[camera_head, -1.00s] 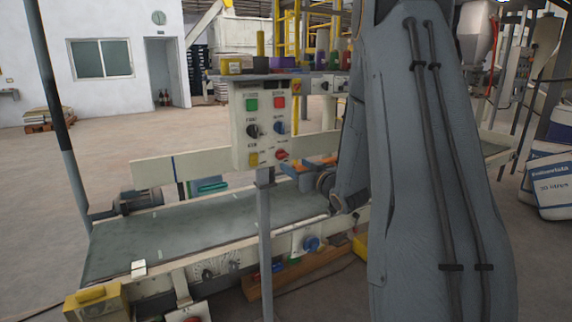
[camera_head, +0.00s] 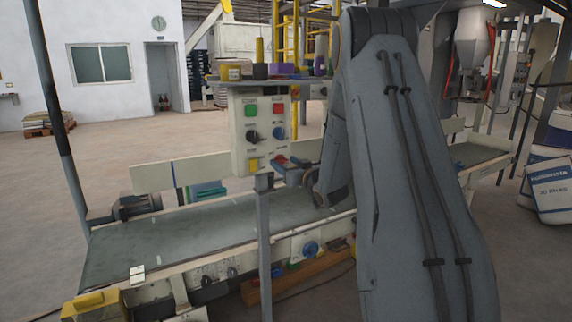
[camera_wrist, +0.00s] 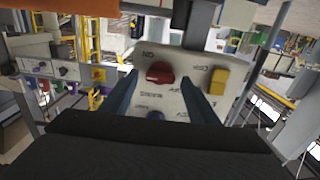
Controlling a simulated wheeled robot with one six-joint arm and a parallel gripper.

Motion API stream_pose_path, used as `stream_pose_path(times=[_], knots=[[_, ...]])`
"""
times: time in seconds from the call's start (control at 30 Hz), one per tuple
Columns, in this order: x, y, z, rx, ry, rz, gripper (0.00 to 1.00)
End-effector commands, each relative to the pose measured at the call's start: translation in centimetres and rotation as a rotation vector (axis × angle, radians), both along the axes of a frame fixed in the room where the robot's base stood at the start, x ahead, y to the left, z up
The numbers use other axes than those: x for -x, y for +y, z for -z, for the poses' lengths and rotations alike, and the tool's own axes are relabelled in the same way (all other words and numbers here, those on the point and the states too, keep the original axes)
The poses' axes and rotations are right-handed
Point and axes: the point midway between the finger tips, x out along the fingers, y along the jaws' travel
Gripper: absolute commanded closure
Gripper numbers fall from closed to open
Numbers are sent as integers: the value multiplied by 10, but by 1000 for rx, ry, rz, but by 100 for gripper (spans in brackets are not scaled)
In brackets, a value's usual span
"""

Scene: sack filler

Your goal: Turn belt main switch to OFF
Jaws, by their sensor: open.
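A pale control panel (camera_head: 238,150) stands on a grey post, with a green button (camera_head: 251,110), a red button (camera_head: 279,108), a black knob (camera_head: 252,136), a blue knob (camera_head: 279,132) and a yellow button (camera_head: 253,165). A red rotary knob (camera_head: 281,159) is at its lower right. In the wrist view the panel appears upside down, with the red knob (camera_wrist: 160,73) between my gripper's (camera_wrist: 160,78) two open fingers. I cannot tell whether they touch it. An inverted "ON" label is beside this knob.
The conveyor belt (camera_head: 180,238) runs behind the panel post. Another blue knob (camera_head: 310,247) is on its front frame. A shelf with pots (camera_head: 230,73) is just above the panel. Open floor lies at the left.

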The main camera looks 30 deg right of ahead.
Motion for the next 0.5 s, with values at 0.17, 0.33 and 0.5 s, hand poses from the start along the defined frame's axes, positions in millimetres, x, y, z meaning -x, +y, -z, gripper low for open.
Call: stream_pose_path(times=[0.17, 0.33, 0.5], knots=[[0, 0, 0, 0, 0, 0, 67], [0, 0, 0, 0, 0, 0, 87], [0, 0, 0, 15, -1, 0, 86]])
